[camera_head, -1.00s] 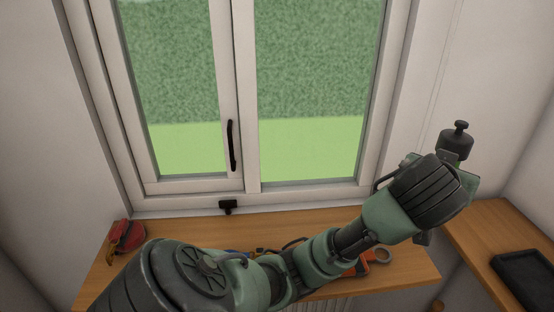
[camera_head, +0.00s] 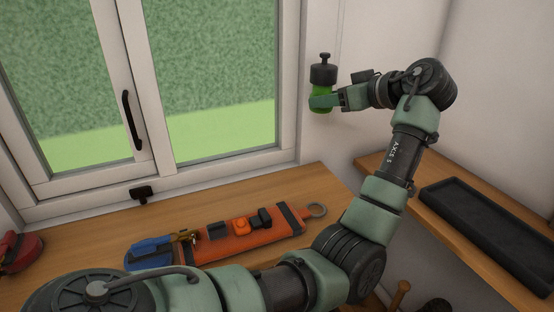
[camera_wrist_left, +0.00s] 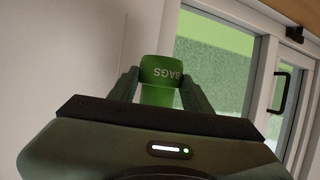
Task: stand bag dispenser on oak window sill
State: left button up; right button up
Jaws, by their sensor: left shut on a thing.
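The bag dispenser (camera_head: 321,76) is a green cylinder with a black cap and knob on top. My left gripper (camera_head: 324,102) is shut on its green body and holds it roughly upright in the air, in front of the wall right of the window. In the left wrist view the dispenser (camera_wrist_left: 161,70) shows between the two fingers, with the word "BAGS" upside down on it. The oak window sill (camera_head: 90,245) runs below the window, lower than the dispenser and to its left. My right gripper is in neither view.
A red item (camera_head: 18,252) sits at the sill's left. A black tray (camera_head: 490,230) lies on the wooden bench (camera_head: 395,190) at right. A black window catch (camera_head: 141,193) is behind the sill.

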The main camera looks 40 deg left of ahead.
aim_at(321, 182)
pick_arm(q)
notch_tip(321, 182, down, 20)
jog(key=shift+r+p, duration=0.2)
jog(key=shift+p, duration=0.9)
jog(key=shift+f, duration=0.15)
jog(key=shift+f+b, duration=0.2)
jog(key=shift+b, duration=0.1)
jog(key=o, duration=1.5)
